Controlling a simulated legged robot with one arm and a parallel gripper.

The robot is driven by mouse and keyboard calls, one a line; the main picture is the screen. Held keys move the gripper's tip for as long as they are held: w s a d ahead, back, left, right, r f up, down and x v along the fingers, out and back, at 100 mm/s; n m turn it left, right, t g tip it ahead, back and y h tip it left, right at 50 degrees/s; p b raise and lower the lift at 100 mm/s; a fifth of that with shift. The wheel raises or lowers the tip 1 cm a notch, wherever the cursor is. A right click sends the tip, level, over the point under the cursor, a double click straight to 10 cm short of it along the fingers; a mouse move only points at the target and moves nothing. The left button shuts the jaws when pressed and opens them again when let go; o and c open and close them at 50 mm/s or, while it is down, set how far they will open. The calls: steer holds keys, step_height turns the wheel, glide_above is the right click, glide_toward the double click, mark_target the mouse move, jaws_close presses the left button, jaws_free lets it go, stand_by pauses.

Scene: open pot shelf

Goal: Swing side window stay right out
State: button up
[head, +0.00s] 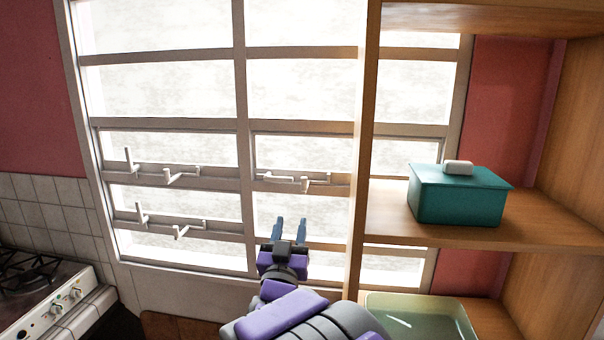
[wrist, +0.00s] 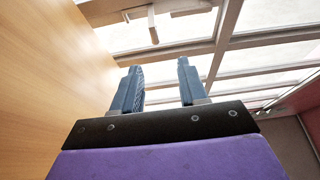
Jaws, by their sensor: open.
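A white window stay (head: 290,179) lies nearly along the lower bar of the right-hand sash, close to the shelf's upright. Several similar white stays sit on the left sashes, such as an upper one (head: 180,174) and a lower one (head: 188,229). I cannot tell for certain which one is the side window stay. My gripper (head: 290,228) is open and empty, below the right-hand stay and apart from it in the head view. In the wrist view, a white stay part (wrist: 153,26) shows beyond the open fingers (wrist: 158,76).
A wooden shelf (head: 361,150) stands close to the right of my gripper and holds a teal lidded box (head: 457,199). A pale green tray (head: 420,312) is on the lower shelf. A stove (head: 60,300) is at lower left. The space before the left panes is clear.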

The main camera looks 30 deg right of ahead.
mark_target(304, 185)
steer(key=p+x, duration=0.2)
steer(key=x, duration=0.3)
steer(key=p+x, duration=0.2)
steer(key=x, duration=0.3)
steer(key=d+p+x, duration=0.1)
steer(key=p+x, duration=0.1)
steer(key=x, duration=0.3)
steer(key=shift+d+f, duration=0.15)
steer(key=shift+d, duration=0.05)
steer(key=shift+w+d+r, duration=0.15)
steer(key=shift+w+r, duration=0.2)
steer(key=shift+w, duration=0.15)
steer(key=shift+c, duration=0.3)
jaws_close()
steer(key=shift+d, duration=0.1)
